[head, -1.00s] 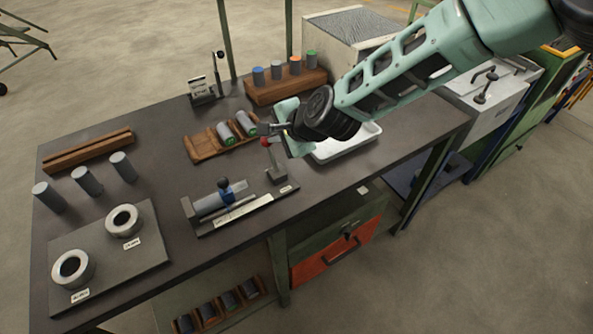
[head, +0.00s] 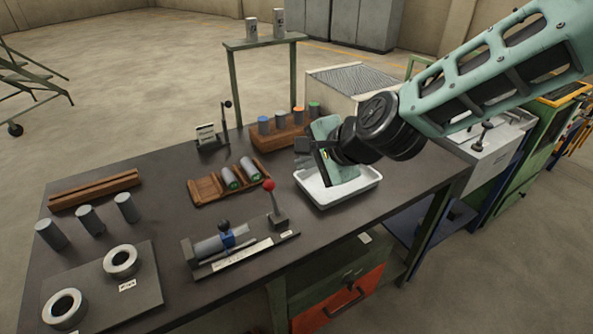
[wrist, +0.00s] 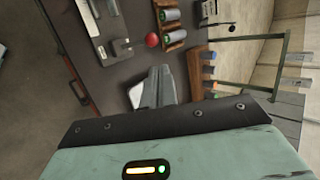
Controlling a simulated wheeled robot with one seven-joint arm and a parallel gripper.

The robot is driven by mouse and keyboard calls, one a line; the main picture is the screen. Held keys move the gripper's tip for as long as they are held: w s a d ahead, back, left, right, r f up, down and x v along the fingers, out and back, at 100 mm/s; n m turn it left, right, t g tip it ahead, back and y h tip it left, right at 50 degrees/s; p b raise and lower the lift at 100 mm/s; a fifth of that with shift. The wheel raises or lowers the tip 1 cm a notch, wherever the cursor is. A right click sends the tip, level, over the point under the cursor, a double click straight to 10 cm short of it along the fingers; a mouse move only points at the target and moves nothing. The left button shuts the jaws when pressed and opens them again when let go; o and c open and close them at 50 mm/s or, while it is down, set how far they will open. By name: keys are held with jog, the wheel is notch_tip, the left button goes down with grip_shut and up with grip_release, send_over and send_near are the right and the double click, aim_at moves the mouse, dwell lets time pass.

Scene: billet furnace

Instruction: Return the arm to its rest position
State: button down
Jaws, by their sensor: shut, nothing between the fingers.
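My arm reaches in from the upper right of the head view, with its teal link and black wrist over the back right of the bench. My gripper (head: 312,152) is above the white tray (head: 338,196) and hides part of it. The fingers are small and partly hidden in the head view. In the wrist view my gripper (wrist: 160,75) shows its fingers together, shut and empty, with the bench below and the white tray (wrist: 136,95) beside them.
The dark bench (head: 150,200) holds a wooden cradle (head: 210,190) with billets, a rack (head: 275,142) with coloured-top cylinders, a gauge fixture (head: 225,245), a red-knobbed lever (head: 269,185), grey cylinders (head: 88,218) and a ring plate (head: 140,290). A mesh-topped box (head: 350,85) stands behind.

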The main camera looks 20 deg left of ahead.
jog(key=shift+s+d+r, duration=0.15)
jog(key=shift+d+r, duration=0.1)
jog(key=shift+r, duration=0.05)
jog(key=s+d+r+n+g+h, duration=0.1)
jog(key=s+d+n+g+h, duration=0.1)
jog(key=s+d+n+h, duration=0.2)
jog(key=s+d+r+n+g+h, duration=0.1)
jog(key=s+d+n+h, duration=0.3)
jog(key=s+d+n, duration=0.6)
jog(key=s+d+g, duration=0.1)
jog(key=s+d, duration=0.8)
jog(key=d, duration=0.5)
jog(key=shift+d+n, duration=0.25)
jog(key=shift+n, duration=0.15)
